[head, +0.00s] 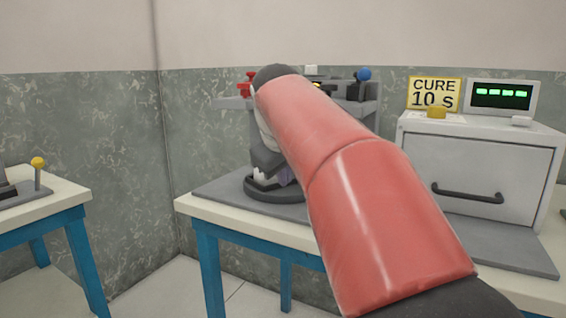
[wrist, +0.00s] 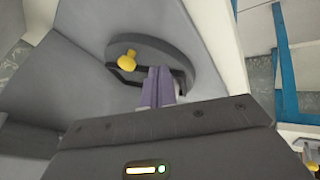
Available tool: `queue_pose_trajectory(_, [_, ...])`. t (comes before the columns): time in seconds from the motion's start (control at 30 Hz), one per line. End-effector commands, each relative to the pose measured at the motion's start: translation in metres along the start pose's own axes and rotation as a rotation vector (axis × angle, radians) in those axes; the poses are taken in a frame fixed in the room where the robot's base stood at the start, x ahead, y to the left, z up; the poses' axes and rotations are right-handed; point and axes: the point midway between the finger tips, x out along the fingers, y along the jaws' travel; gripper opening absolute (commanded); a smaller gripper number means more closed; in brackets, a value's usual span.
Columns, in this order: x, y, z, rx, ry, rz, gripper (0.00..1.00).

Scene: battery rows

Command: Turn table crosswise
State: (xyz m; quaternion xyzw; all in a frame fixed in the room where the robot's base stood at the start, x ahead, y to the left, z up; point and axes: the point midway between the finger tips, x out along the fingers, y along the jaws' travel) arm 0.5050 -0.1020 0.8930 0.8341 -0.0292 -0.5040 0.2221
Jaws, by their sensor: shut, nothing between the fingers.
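The round dark grey turntable (head: 268,194) sits on a grey plate on the blue-legged table, largely behind my red arm in the head view. In the wrist view the turntable (wrist: 165,47) shows as a disc with a yellow knob (wrist: 127,61) and a thin black frame (wrist: 112,70) on it. My gripper (wrist: 159,72) has purple fingers, pressed together and empty. The fingertips overlap the black frame in the picture, right of the yellow knob. I cannot tell whether they touch it. In the head view my gripper is mostly hidden by the arm.
Behind my arm stands a grey fixture with a red clamp (head: 246,84) and a blue-knobbed lever (head: 363,76). At right is a white cure box (head: 480,165) with a black handle, a yellow sign (head: 435,94) and a green-lit display (head: 502,96). A separate table (head: 50,198) stands left, across a floor gap.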

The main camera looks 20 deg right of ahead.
Motion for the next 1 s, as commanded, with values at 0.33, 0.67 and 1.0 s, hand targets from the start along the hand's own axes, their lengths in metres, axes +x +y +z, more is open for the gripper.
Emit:
queue_pose_trajectory(0.33, [0.025, 0.031, 0.002, 0.001, 0.0, 0.0, 0.0])
queue_pose_trajectory(0.67, [0.025, 0.033, 0.003, 0.0, 0.0, 0.001, 0.0])
queue_pose_trajectory(1.0, [0.027, 0.054, 0.009, -0.092, 0.042, -0.045, 0.0])
